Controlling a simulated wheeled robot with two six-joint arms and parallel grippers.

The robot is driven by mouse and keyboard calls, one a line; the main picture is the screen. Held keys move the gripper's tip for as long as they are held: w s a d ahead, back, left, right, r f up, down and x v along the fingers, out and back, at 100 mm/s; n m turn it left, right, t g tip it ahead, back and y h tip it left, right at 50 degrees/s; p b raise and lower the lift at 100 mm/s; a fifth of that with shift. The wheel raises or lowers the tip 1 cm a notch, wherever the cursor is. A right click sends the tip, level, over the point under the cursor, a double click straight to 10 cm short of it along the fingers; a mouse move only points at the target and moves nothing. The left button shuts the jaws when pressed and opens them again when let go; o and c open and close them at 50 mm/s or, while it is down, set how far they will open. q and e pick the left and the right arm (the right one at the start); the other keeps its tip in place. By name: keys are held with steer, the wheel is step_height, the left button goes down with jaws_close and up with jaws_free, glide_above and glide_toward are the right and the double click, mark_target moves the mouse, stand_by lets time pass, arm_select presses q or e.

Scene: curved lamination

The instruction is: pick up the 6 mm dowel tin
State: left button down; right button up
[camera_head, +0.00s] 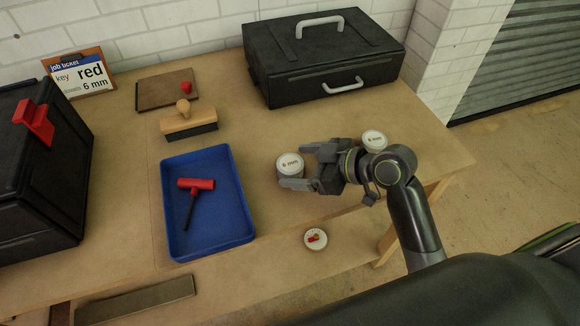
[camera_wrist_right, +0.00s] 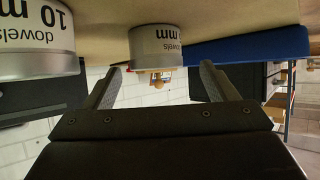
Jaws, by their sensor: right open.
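The 6 mm dowel tin (camera_head: 289,164) is a round tin with a white lid marked "6 mm", standing upright on the bench. My right gripper (camera_head: 296,167) is open, its fingers reaching left to either side of this tin. In the right wrist view, upside down, the tin (camera_wrist_right: 155,45) shows between the open fingertips (camera_wrist_right: 162,72), with a gap on each side; its number is partly out of sight. A second tin (camera_head: 374,138) stands behind my right wrist, its lid too small to read surely. The nearer tin in the wrist view (camera_wrist_right: 35,38) reads "dowels 10 mm". My left gripper is out of view.
A blue tray (camera_head: 248,225) holding a red-headed mallet (camera_head: 196,185) lies left of the tin. A black case (camera_head: 325,55) stands behind, another (camera_head: 40,170) at left. A brush-like wooden tool (camera_head: 188,120) and a job ticket (camera_head: 82,74) are at back left. A round item (camera_head: 315,239) sits in front.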

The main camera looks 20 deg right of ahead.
mark_target(292, 164)
steer(key=shift+p+x, duration=0.35)
steer(key=shift+x, duration=2.25)
steer(key=shift+w+d, duration=0.1)
steer(key=shift+d, duration=0.05)
